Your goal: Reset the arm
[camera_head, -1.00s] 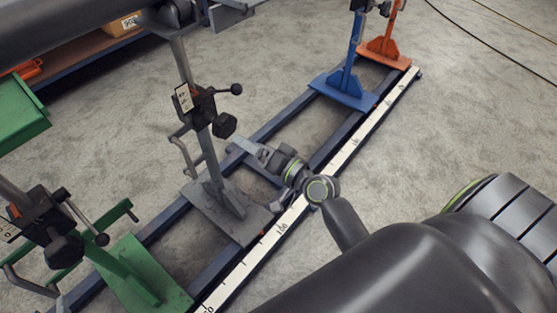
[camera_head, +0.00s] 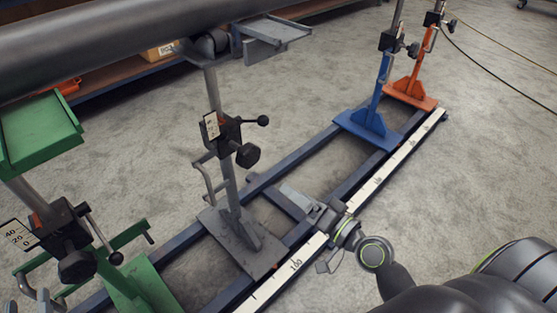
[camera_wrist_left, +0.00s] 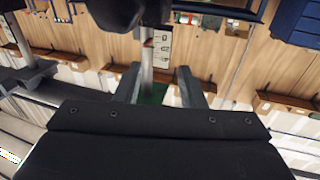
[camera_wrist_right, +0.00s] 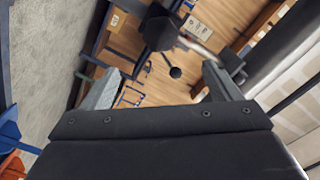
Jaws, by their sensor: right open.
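In the head view my right arm comes in from the lower right, and its wrist (camera_head: 374,254) is beside the white ruler strip, near the grey stand. My right gripper (camera_wrist_right: 163,88) shows in the right wrist view with its fingers wide apart and nothing between them. My left gripper (camera_wrist_left: 158,82) shows in the left wrist view with its fingers apart. A grey post with a dark clamp (camera_wrist_left: 150,60) appears behind the gap; I see no contact.
A large dark pipe (camera_head: 150,45) crosses the upper left. Below it are a green stand (camera_head: 140,285), a grey stand (camera_head: 245,240), a blue stand (camera_head: 368,125) and an orange stand (camera_head: 410,90) on rails with a ruler strip (camera_head: 395,160). Floor at right is open.

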